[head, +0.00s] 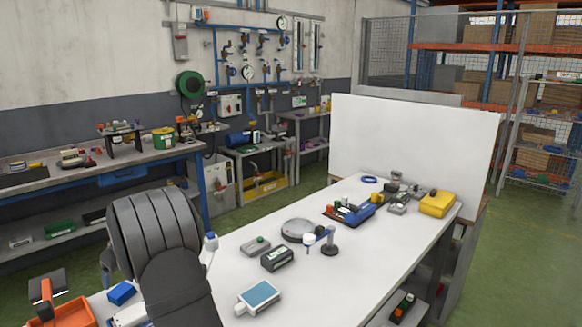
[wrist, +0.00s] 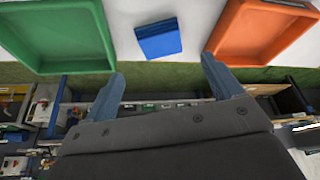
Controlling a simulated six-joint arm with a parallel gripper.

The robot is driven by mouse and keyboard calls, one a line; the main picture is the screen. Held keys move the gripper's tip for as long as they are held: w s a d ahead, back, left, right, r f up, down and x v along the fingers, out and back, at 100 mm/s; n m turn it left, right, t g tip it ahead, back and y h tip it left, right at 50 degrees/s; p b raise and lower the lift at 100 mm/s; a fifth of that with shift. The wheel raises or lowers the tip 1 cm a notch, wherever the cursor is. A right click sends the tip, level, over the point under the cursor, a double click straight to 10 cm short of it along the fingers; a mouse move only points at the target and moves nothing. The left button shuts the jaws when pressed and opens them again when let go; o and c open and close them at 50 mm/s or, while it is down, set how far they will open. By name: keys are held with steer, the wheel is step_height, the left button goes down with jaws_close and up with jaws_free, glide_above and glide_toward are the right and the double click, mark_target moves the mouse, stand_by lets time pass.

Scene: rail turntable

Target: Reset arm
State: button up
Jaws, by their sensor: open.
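My gripper (wrist: 163,66) shows in the wrist view with its two blue-grey fingers spread wide and nothing between them. A blue block (wrist: 158,39) lies on the white table beyond the fingertips, apart from them. A green tray (wrist: 108,68) is to its left and an orange tray (wrist: 216,38) to its right. In the head view my dark arm fills the lower left, and the fingers are hidden there. The blue block (head: 122,293) and orange tray (head: 66,313) also show near the left edge. A round grey turntable disc (head: 297,231) lies mid-table.
A black labelled box (head: 277,258), a device with a teal screen (head: 258,296) and a small post (head: 330,246) stand around the disc. A white panel (head: 412,150) stands behind the table. The right front tabletop is clear.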

mark_target(121, 290)
steer(key=x, duration=0.8)
steer(key=shift+a+f, duration=0.15)
steer(key=shift+f, duration=0.05)
step_height(121, 290, up, 5)
steer(key=shift+w+f, duration=0.1)
steer(key=shift+w, duration=0.05)
steer(key=w+d+r, duration=0.2)
steer(key=d+r, duration=0.5)
steer(key=d, duration=0.5)
steer(key=shift+s+a+f+m+t+h, duration=0.15)
steer(key=shift+s+f+m+t, duration=0.15)
steer(key=shift+s+f+m, duration=0.75)
steer(key=shift+s+a+m+t+h, duration=0.15)
steer(key=shift+s+m+t, duration=0.3)
steer(key=shift+s, duration=1.25)
steer(key=shift+s+a+f+m+t+h, duration=0.15)
steer(key=shift+s+f+m, duration=0.4)
steer(key=shift+s+m, duration=0.6)
steer(key=shift+s+n, duration=0.2)
steer(key=shift+n, duration=0.05)
steer(key=o, duration=0.3)
steer(key=shift+o, duration=0.3)
